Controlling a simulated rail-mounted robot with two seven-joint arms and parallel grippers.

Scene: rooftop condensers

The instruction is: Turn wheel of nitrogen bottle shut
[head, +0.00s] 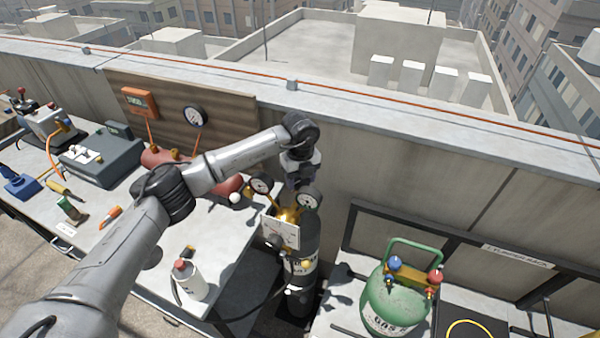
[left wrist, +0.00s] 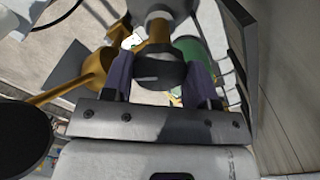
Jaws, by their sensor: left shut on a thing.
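The nitrogen bottle (head: 305,243) is a dark grey upright cylinder with a pale label band. It stands between the workbench and the rack. Its brass regulator (head: 288,216) carries two round gauges, and a white tag (head: 282,233) hangs in front. My left gripper (head: 298,188) is over the bottle's top, pointing down, and hides the wheel in the head view. In the left wrist view the dark wheel (left wrist: 158,69) sits between the two fingers of my left gripper (left wrist: 159,76), which is shut on it. Brass fittings show just beyond. My right gripper is in neither view.
A green gas bottle (head: 392,300) with blue and red knobs stands to the right. The parapet wall (head: 420,190) runs close behind.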

